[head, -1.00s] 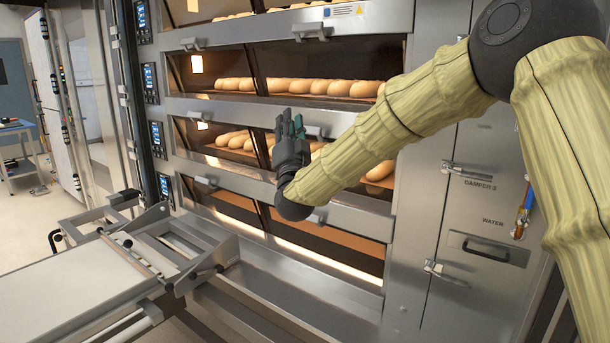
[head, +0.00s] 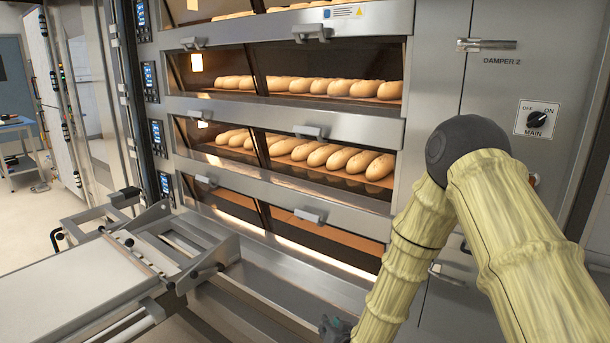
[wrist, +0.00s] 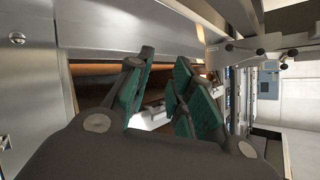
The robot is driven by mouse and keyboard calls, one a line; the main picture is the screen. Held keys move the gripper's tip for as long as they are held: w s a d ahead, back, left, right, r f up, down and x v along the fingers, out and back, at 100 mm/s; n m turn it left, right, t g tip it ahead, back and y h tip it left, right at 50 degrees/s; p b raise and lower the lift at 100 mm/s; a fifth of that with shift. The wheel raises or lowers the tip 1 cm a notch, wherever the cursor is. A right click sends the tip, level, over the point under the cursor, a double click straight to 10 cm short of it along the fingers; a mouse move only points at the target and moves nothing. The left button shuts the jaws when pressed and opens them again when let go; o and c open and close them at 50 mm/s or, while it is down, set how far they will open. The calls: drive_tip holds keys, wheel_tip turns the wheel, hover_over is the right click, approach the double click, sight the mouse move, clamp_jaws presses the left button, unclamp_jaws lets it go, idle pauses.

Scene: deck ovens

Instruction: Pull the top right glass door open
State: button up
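The oven front shows several decks with glass doors in left and right columns. The uppermost right glass door (head: 290,5) in the head view is cut off by the top edge, with loaves behind it. A steel handle (head: 311,32) sits on the band just below that glass. My gripper (head: 335,328) is low at the bottom edge of the head view, mostly out of frame, well below and apart from that handle. In the wrist view my gripper (wrist: 163,78) has its green fingers spread with nothing held. A pale metal piece shows beyond the gap.
Lower right handles (head: 309,131) and (head: 309,215) stick out from the front. A loader table (head: 80,290) stands at left. A damper cabinet (head: 440,90) with a MAIN switch (head: 536,118) is at right.

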drive_tip(key=s+d+f+g, duration=0.3)
drive_tip(key=s+f, duration=0.3)
drive_tip(key=s, duration=0.4)
drive_tip(key=s+d+f+g+h+p, duration=0.1)
drive_tip(key=s+d+f+g, duration=0.2)
drive_tip(key=s+f, duration=0.3)
drive_tip(key=s+d+f+n+g, duration=0.1)
drive_tip(key=s+d+f+g, duration=0.2)
drive_tip(key=s, duration=1.3)
wheel_tip(320, 180, down, 3)
drive_tip(key=d, duration=0.2)
drive_tip(key=shift+d+f+h, duration=0.15)
drive_tip(key=shift+d+h, duration=0.15)
drive_tip(key=shift+h, duration=0.1)
drive_tip(key=s+d+g, duration=0.1)
drive_tip(key=s, duration=0.3)
drive_tip(key=s+d+g, duration=0.1)
drive_tip(key=s, duration=0.3)
drive_tip(key=s+d+g+p, duration=0.1)
drive_tip(key=s, duration=0.3)
drive_tip(key=shift+d+f+h, duration=0.3)
drive_tip(key=shift+d+f, duration=0.05)
drive_tip(key=shift+s+d, duration=0.1)
drive_tip(key=shift+s, duration=0.45)
clamp_jaws()
